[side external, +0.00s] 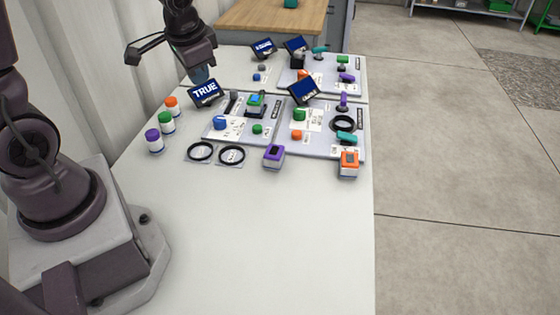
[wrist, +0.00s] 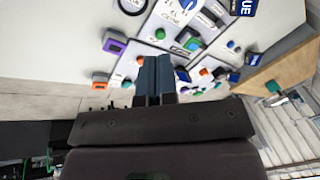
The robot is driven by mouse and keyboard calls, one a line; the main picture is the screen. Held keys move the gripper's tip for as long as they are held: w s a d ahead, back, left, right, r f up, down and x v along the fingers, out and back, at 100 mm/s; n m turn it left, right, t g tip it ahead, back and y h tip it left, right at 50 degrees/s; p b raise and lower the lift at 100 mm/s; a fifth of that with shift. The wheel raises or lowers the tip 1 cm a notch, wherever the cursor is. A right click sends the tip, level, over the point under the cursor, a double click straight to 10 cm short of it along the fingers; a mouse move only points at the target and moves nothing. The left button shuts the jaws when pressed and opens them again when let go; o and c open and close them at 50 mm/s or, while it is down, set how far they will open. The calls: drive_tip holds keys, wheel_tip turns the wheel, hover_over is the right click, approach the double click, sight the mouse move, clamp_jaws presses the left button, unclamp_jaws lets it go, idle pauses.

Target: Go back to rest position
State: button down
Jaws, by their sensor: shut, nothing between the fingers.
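My gripper (side external: 201,74) hangs above the back left of the white table (side external: 250,230), near the wall and behind the screen reading TRUE (side external: 205,92). In the wrist view my gripper's fingers (wrist: 155,72) are together with nothing between them. The panel boards (side external: 325,146) with coloured knobs and valves lie below and to the right of it, apart from the gripper. A black ring (side external: 200,151) and a second black ring (side external: 232,155) lie flat on the table in front of the boards.
Bottles with orange, green and purple caps (side external: 153,137) stand at the table's left. A purple block (side external: 273,156) and an orange-topped block (side external: 348,163) stand at the boards' front edge. Tilted screens (side external: 303,91) rise from the boards. The table's front is clear. A wooden bench (side external: 270,16) stands behind.

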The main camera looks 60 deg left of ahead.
drive_tip(key=s+d+r+t+h, duration=0.2)
drive_tip(key=s+d+r+t, duration=0.1)
drive_tip(key=s+d+r, duration=0.7)
drive_tip(key=d+r, duration=0.2)
drive_tip(key=d, duration=0.1)
drive_tip(key=shift+r+t+h, duration=0.2)
drive_tip(key=shift+t+h, duration=0.1)
drive_tip(key=shift+h, duration=0.1)
